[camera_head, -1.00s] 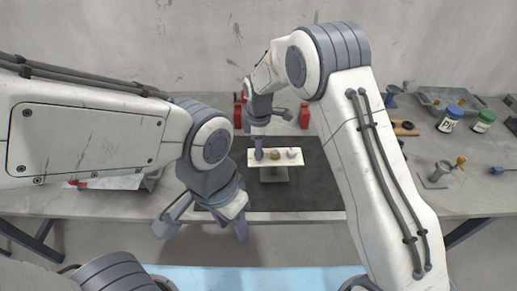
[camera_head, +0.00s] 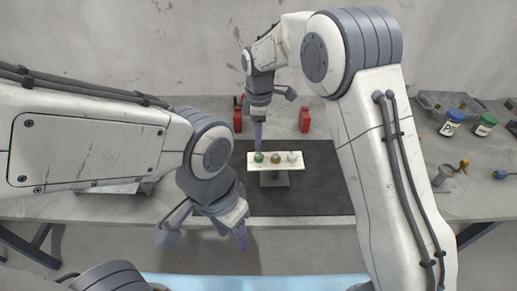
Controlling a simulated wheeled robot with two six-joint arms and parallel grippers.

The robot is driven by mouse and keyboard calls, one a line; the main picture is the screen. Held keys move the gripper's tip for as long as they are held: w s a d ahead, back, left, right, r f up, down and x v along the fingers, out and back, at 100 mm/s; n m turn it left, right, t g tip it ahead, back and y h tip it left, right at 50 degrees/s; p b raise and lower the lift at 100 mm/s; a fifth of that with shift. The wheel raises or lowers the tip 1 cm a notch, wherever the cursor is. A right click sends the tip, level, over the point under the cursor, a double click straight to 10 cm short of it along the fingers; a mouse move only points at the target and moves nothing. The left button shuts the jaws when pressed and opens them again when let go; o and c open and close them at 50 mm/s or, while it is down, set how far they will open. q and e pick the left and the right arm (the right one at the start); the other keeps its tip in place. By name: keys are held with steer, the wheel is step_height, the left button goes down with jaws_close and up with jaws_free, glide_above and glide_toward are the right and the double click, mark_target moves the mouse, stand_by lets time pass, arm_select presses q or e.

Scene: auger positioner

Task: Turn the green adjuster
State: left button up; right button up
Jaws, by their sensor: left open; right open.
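The green adjuster (camera_head: 259,157) is a small round knob at the left end of a white plate (camera_head: 285,165) on a short stand. A brown-gold knob (camera_head: 275,158) sits in the middle and a pale knob (camera_head: 292,157) at the right. My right gripper (camera_head: 270,120) is open, with one finger pointing down just above the green adjuster; I cannot tell whether it touches. My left gripper (camera_head: 205,238) is open and empty, low in front of the table's front edge, away from the plate.
The stand is on a dark mat (camera_head: 315,190) on the grey table. Two red objects (camera_head: 238,119) (camera_head: 305,120) stand behind it. Jars (camera_head: 451,123), a grey tray (camera_head: 440,102) and small parts lie at the right. The mat right of the stand is clear.

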steer(key=shift+r, duration=1.6)
steer(key=shift+s, duration=0.1)
steer(key=s+r+m, duration=0.2)
steer(key=s, duration=0.6)
steer(key=s+r+m, duration=0.3)
steer(key=s, duration=0.5)
steer(key=s+d+f+m, duration=0.1)
steer(key=s+d+m, duration=0.1)
steer(key=s, duration=0.6)
steer(key=s+d+f+m+y, duration=0.1)
steer(key=s+d+m, duration=0.1)
steer(key=s, duration=0.6)
steer(key=shift+d+f+m, duration=0.35)
steer(key=shift+d+m, duration=0.05)
steer(key=shift+m, duration=0.2)
